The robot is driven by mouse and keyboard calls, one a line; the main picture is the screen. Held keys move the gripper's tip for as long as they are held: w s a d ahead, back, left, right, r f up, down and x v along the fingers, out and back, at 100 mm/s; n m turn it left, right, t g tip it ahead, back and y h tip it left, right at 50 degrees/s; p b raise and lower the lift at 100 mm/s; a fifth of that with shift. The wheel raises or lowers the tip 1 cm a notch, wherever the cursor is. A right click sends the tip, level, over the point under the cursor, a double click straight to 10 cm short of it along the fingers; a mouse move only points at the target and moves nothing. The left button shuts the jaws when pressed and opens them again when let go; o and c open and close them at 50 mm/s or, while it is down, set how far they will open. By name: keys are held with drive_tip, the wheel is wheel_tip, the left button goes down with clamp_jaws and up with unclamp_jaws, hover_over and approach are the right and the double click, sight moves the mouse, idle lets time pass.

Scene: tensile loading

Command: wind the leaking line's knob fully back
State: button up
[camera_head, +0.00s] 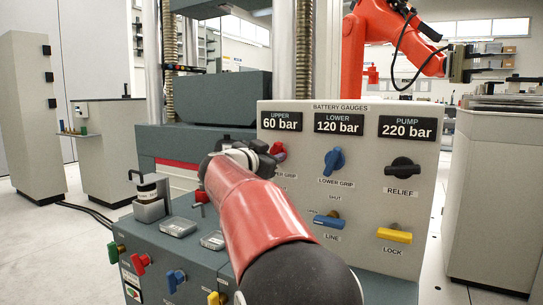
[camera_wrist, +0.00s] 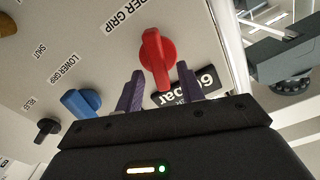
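The battery panel (camera_head: 352,240) carries gauges reading UPPER 60 bar (camera_head: 282,122), LOWER 120 bar (camera_head: 339,124) and PUMP 220 bar (camera_head: 406,127). The red upper grip knob (camera_head: 278,151) is partly hidden by my gripper (camera_head: 262,155). In the wrist view the red knob (camera_wrist: 157,58) stands between the two purple fingertips of my gripper (camera_wrist: 160,70), with gaps visible on both sides. My gripper is open. The blue lower grip knob (camera_head: 334,160) also shows in the wrist view (camera_wrist: 81,103). The black relief knob (camera_head: 402,167) is at the right.
A blue line lever (camera_head: 328,221) and a yellow lock lever (camera_head: 394,235) sit lower on the panel. The front console (camera_head: 180,240) carries red, blue, green and yellow knobs. A dark crosshead (camera_head: 225,97) stands behind, with an orange robot arm (camera_head: 385,30) farther back.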

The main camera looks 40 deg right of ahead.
drive_tip(key=shift+w+d, duration=0.25)
drive_tip(key=shift+d, duration=0.3)
clamp_jaws()
